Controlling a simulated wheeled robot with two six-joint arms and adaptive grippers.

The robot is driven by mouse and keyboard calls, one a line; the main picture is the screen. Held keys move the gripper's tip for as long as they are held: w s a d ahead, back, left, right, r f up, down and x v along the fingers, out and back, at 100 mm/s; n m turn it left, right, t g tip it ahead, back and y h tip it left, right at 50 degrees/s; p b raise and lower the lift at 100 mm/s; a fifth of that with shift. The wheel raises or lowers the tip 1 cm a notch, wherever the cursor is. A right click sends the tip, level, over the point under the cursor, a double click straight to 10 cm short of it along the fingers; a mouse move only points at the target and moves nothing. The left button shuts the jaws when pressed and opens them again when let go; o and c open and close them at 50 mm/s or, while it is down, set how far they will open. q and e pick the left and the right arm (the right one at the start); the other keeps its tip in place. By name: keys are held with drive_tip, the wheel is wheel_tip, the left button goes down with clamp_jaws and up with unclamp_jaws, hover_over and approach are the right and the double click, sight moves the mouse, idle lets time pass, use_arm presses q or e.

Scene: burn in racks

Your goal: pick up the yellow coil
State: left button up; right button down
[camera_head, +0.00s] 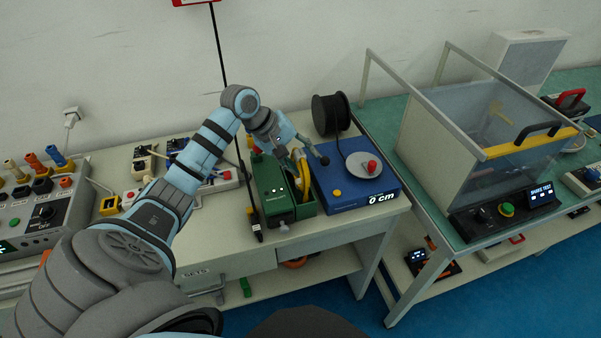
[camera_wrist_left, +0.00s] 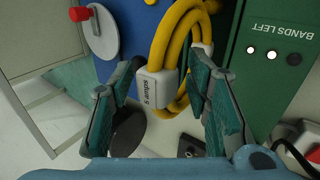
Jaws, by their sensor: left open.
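The yellow coil (camera_head: 304,176) stands between the green box and the blue measuring unit in the head view, partly hidden by my left gripper (camera_head: 304,152). In the left wrist view the yellow coil (camera_wrist_left: 161,45) is large and looped, with a pale tag (camera_wrist_left: 156,88) reading "5 amps". My left gripper (camera_wrist_left: 165,70) is open, with one finger on each side of the coil's tagged part in that view. Whether the fingers touch the coil cannot be told. My right gripper is not in view.
The green box (camera_head: 270,186) is close on the left of the coil. The blue unit (camera_head: 352,194), with a disc, red knob and "0 cm" display, is close on the right. A black spool (camera_head: 331,114) stands behind. The bench's front strip (camera_head: 330,228) is clear.

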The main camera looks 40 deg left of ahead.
use_arm(q)
drive_tip(key=shift+s+r, duration=0.1)
drive_tip(key=shift+s, duration=0.1)
drive_tip(key=shift+c, duration=0.3)
clamp_jaws()
